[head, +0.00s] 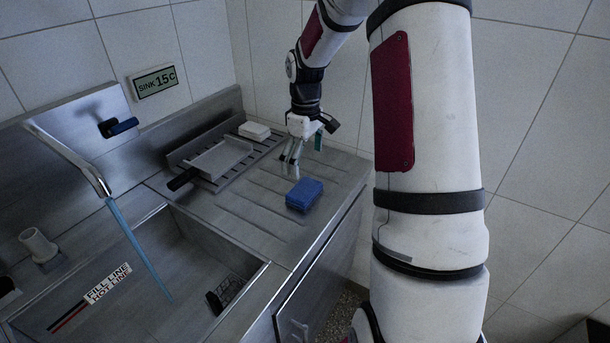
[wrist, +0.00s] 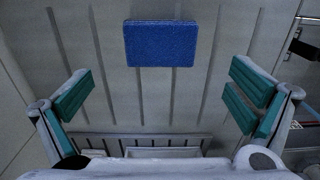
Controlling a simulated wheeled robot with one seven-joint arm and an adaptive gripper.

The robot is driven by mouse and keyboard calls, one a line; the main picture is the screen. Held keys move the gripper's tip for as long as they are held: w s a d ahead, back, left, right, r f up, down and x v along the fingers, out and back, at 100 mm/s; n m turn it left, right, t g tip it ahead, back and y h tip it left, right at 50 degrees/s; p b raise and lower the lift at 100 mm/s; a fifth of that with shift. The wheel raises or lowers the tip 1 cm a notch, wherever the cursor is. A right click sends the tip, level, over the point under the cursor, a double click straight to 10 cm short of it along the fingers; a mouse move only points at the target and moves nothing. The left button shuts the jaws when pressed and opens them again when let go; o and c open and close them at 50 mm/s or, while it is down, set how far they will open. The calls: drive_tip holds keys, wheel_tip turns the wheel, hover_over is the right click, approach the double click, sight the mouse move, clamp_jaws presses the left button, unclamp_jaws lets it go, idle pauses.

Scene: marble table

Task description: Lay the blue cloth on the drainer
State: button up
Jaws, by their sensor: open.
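The blue cloth (head: 305,195) is a thick, folded-looking rectangle. It lies flat on the ridged steel draining surface (head: 240,205), near its front right edge. In the wrist view the cloth (wrist: 160,43) is at top centre, beyond the fingers and apart from them. My gripper (head: 303,152) is above the ridged surface, behind the cloth in the head view. Its teal-padded fingers are spread wide, with nothing between them in the wrist view (wrist: 160,95). A slatted rack (head: 262,150) stands at the back of the surface; I cannot tell which part is called the drainer.
A shallow metal tray (head: 222,157) with a black handle and a white block (head: 254,130) sit at the slatted rack. The sink basin (head: 190,255) is at left, with a blue stream falling from the tap (head: 70,160). A dark object (head: 226,293) is in the basin.

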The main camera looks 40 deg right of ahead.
drive_tip(key=s+a+r+m+t+h, duration=0.1)
drive_tip(key=s+a+r, duration=0.45)
drive_tip(key=r, duration=0.25)
drive_tip(key=s+a+r+m+t, duration=0.1)
drive_tip(key=s+a+r, duration=0.3)
drive_tip(key=a+r, duration=0.3)
drive_tip(key=s+a+r+m+t, duration=0.1)
drive_tip(key=s+a, duration=0.3)
drive_tip(key=s, duration=0.4)
drive_tip(key=s+a+r+m+t+y, duration=0.1)
drive_tip(key=s+a, duration=0.4)
drive_tip(key=s, duration=0.3)
drive_tip(key=shift+a, duration=0.15)
